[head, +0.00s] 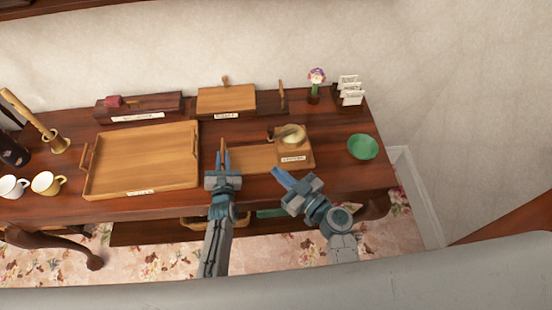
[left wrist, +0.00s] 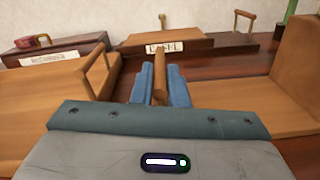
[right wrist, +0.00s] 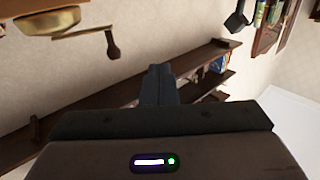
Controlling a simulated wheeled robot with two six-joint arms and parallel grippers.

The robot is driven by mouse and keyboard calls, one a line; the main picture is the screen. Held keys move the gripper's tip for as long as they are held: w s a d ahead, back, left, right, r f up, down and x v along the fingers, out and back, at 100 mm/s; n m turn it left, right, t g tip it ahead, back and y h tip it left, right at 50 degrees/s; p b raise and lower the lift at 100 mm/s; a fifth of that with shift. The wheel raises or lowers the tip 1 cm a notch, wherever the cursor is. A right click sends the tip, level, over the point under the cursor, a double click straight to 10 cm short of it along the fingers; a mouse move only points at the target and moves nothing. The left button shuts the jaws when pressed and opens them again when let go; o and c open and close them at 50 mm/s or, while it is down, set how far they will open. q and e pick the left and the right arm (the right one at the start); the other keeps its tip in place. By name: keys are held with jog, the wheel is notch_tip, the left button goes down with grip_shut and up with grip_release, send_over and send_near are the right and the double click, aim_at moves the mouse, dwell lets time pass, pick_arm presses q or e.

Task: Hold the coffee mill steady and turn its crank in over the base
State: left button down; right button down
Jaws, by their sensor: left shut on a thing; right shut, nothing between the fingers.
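The coffee mill (head: 303,148) stands near the table's front, a wooden block with a brass bowl (head: 292,134) on top and a label on its front. Its crank (head: 271,133) reaches left from the bowl. The crank arm and knob also show in the right wrist view (right wrist: 112,46). A flat wooden board (head: 252,158) runs left from the block. My left gripper (head: 223,160) is shut on an upright wooden handle (left wrist: 160,86) at the board's left end. My right gripper (head: 280,176) is shut and empty, in front of the mill and apart from the crank.
A wooden tray (head: 140,190) lies left of my left gripper. A green bowl (head: 362,147) is right of the mill. Behind stand a wooden box (head: 226,100), a flower figure (head: 316,86) and a card rack (head: 349,92). Two mugs (head: 47,183) sit far left.

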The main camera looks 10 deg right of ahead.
jog(key=w+d+n+g+y, duration=0.3)
jog(key=w+d+g+y, duration=0.1)
jog(key=d, duration=1)
jog(key=x, duration=1.4)
jog(key=shift+w+a, duration=0.1)
jog(key=shift+w, duration=0.1)
